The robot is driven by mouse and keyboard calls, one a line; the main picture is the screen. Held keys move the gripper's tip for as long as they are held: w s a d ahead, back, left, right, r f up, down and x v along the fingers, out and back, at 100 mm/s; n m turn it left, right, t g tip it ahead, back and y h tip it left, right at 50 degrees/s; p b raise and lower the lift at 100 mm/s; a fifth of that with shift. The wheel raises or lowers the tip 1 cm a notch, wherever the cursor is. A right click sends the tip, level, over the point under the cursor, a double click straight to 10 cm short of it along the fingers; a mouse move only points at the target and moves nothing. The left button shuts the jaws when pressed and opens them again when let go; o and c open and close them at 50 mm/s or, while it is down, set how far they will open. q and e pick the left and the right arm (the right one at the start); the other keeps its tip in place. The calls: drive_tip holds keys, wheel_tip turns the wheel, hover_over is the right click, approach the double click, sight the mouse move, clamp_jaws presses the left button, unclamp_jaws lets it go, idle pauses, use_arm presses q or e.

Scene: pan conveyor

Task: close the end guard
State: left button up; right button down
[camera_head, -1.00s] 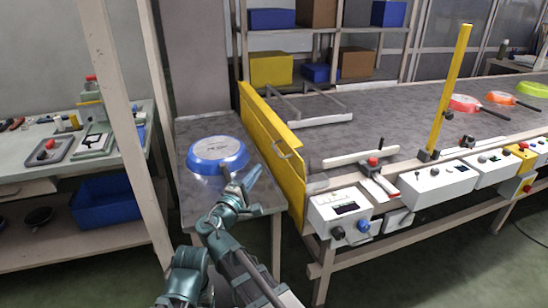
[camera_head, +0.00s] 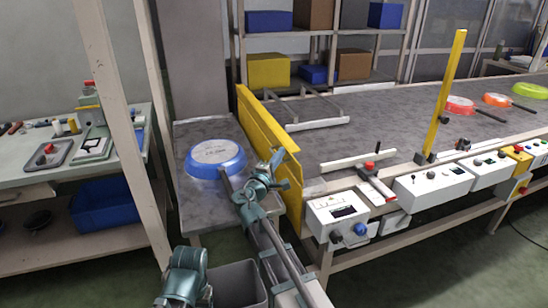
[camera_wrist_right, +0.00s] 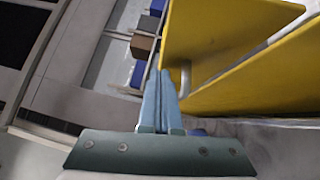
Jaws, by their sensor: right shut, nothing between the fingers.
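The end guard is a long yellow panel (camera_head: 262,125) standing upright along the left end of the conveyor. In the head view my right gripper (camera_head: 274,164) is in front of its near part and hides its handle. In the right wrist view the fingers (camera_wrist_right: 163,78) are shut with nothing between them. Their tips are close beside the pale bent handle (camera_wrist_right: 185,78) on the yellow guard (camera_wrist_right: 225,30); I cannot tell whether they touch it.
A blue pan (camera_head: 215,160) lies upside down on the grey side table (camera_head: 200,215), left of the guard. The conveyor (camera_head: 365,110) carries several coloured pans at far right. A control box (camera_head: 338,212) sits at its near edge. A yellow post (camera_head: 442,95) rises there.

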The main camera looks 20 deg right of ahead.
idle(0.3)
drive_tip(key=shift+d+r+m+g+y+p, duration=0.35)
drive_tip(key=shift+d+r+m+p, duration=0.2)
drive_tip(key=shift+p, duration=1)
drive_tip(key=d+m+g+y+p, duration=0.1)
drive_tip(key=p, duration=0.2)
drive_tip(key=d+m+y+p, duration=0.1)
drive_tip(key=d+m+p, duration=0.1)
drive_tip(key=p, duration=0.1)
drive_tip(key=d+m+g+y+p, duration=0.1)
drive_tip(key=d+y+p, duration=0.1)
drive_tip(key=p, duration=0.1)
drive_tip(key=shift+w+d+r+g, duration=0.1)
drive_tip(key=shift+d+r+g, duration=0.15)
drive_tip(key=shift+r+g, duration=0.1)
drive_tip(key=d+f+m+y+p, duration=0.1)
drive_tip(key=d+y, duration=0.1)
drive_tip(key=d+f+m+g+y+p, duration=0.1)
drive_tip(key=d+f+m+y, duration=0.1)
drive_tip(key=d+f+m+y+p, duration=0.1)
drive_tip(key=d+y, duration=0.1)
drive_tip(key=shift+w+f+g, duration=0.15)
drive_tip(key=shift+f+g, duration=0.15)
drive_tip(key=shift+f+y+b, duration=0.25)
drive_tip(key=shift+f+b, duration=0.05)
drive_tip(key=shift+d+f+b, duration=0.35)
drive_tip(key=shift+f+b, duration=0.35)
drive_tip(key=shift+b, duration=0.05)
